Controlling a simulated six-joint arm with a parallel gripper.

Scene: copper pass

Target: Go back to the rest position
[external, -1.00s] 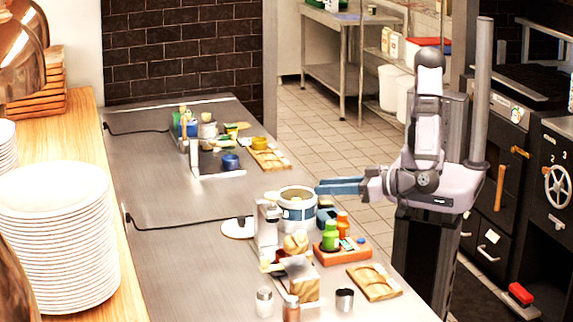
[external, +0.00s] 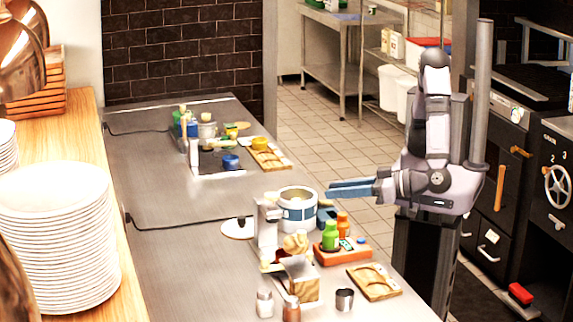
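My gripper (external: 340,188), with blue fingers, points left from the end of my folded arm. It is level and hangs in the air at the right edge of the steel counter (external: 185,255). A white pot with a blue band (external: 297,213) stands just left of the fingertips, with a small gap between them in the picture. I see the fingers side-on and cannot tell if they are apart. No object shows in them.
A wooden board (external: 374,282) and a metal cup (external: 344,299) are nearer. A stack of white plates (external: 60,240) stands left. Tiled floor lies behind.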

